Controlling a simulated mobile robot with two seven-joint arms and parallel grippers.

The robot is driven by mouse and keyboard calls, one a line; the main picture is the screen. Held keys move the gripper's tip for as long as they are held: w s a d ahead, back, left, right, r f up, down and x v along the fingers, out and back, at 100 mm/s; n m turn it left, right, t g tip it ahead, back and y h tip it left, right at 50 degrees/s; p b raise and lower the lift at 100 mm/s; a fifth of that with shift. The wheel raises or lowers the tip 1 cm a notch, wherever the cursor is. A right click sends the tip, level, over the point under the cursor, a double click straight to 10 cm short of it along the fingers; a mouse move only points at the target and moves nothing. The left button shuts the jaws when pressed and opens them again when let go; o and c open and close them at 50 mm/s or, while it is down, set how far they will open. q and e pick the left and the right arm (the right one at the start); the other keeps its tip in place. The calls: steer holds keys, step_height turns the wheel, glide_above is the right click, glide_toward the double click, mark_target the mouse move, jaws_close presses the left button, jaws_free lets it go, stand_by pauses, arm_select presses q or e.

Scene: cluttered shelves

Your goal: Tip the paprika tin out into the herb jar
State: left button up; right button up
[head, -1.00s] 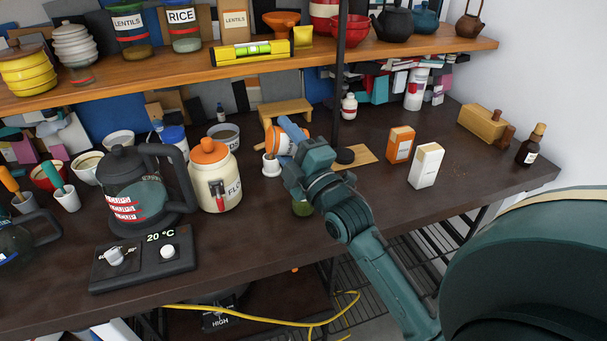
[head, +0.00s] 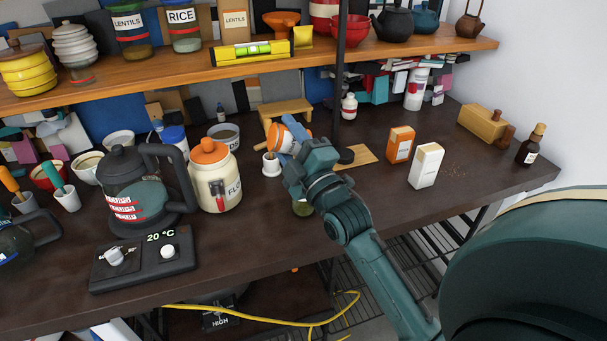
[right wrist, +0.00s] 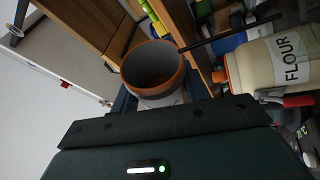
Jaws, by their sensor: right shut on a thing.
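The paprika tin, orange with a white band (head: 274,135), is in my right gripper (head: 289,134), held tilted above the worktop. In the right wrist view the orange-rimmed tin (right wrist: 152,68) shows its open mouth and a dark inside; how much it holds is unclear. My left gripper is not in view.
The flour jar (head: 215,180) stands left of my right gripper, with a small white pot (head: 271,165) between. An orange box (head: 400,145) and a white box (head: 426,166) stand to the right. A dark post (head: 340,75) rises behind. Brown specks (head: 455,168) lie near the white box.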

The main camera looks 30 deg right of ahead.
steer(key=shift+m, duration=0.3)
steer(key=shift+s+d+f+m+t+h+b, duration=0.1)
steer(key=shift+d+f+m+t+h+b, duration=0.1)
steer(key=shift+f+m+h+b, duration=0.3)
steer(key=shift+d+f+m+t+h+p, duration=0.15)
steer(key=shift+m+h, duration=0.15)
steer(key=shift+m, duration=0.4)
steer(key=shift+d+r+m+h, duration=0.2)
steer(key=shift+m+h, duration=0.2)
steer(key=shift+m, duration=0.3)
stand_by(0.4)
